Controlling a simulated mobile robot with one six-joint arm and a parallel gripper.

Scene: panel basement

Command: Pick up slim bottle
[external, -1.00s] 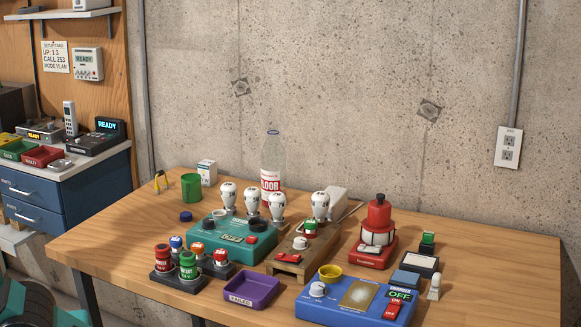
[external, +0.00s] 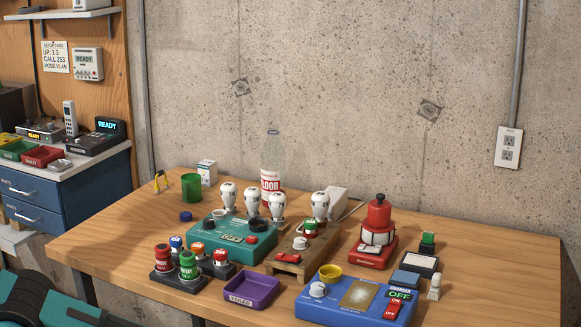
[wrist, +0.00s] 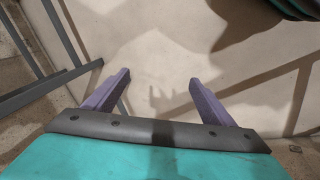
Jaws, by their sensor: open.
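A tall clear bottle (external: 271,165) with a red and white label stands upright at the back of the wooden table, close to the concrete wall. In the external view only a teal part of my arm shows at the lower left, well away from the bottle.
A teal control box (external: 232,240), a wooden block (external: 290,262) and a blue panel (external: 350,300) crowd the table's front. A green cup (external: 191,187) stands left of the bottle, a red device (external: 376,235) to the right. A purple tray (external: 252,288) lies at the front.

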